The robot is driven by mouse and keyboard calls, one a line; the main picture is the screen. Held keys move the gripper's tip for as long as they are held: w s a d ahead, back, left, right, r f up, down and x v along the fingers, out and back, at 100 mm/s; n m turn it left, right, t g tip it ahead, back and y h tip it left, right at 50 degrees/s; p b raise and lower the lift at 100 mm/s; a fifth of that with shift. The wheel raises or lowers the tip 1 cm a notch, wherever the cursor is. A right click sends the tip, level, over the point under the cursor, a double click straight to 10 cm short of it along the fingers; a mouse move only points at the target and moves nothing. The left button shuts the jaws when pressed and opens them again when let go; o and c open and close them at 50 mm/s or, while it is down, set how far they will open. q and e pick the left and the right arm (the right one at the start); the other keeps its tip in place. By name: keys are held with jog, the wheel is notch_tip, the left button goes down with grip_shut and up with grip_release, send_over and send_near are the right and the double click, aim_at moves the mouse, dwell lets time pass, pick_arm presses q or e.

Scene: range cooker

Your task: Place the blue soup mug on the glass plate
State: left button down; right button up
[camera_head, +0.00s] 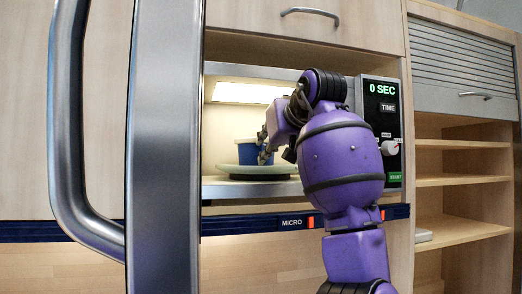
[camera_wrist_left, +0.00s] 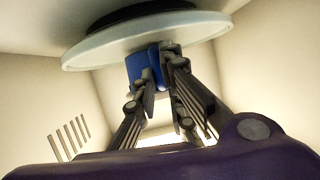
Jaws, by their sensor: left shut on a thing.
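The blue soup mug (camera_head: 247,152) is inside the lit microwave, upright over the pale round glass plate (camera_head: 235,175). My left gripper (camera_head: 266,147) reaches in from the right of the mug and is shut on the mug's near right side. In the left wrist view, which looks upside down, the blue mug (camera_wrist_left: 144,66) sits between the fingers (camera_wrist_left: 158,72) and the glass plate (camera_wrist_left: 95,52). The mug's base is at or very close to the plate; I cannot tell if they touch. My right gripper is not in view.
The microwave door (camera_head: 165,150) stands open at the left with its long handle (camera_head: 68,130). The control panel (camera_head: 382,125) with a knob reads 0 SEC, right of the cavity. The cavity walls are close around my gripper. Open shelves (camera_head: 460,180) are at the right.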

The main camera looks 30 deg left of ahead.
pick_arm(q)
jog(key=shift+a, duration=0.1)
jog(key=shift+w+f, duration=0.1)
jog(key=shift+w, duration=0.15)
jog(key=shift+w+d, duration=0.15)
jog(key=shift+d, duration=0.2)
jog(key=shift+s, duration=0.2)
jog(key=c, duration=2.3)
grip_release()
jog(key=shift+f, duration=0.2)
jog(key=o, duration=0.5)
jog(key=shift+w, duration=0.1)
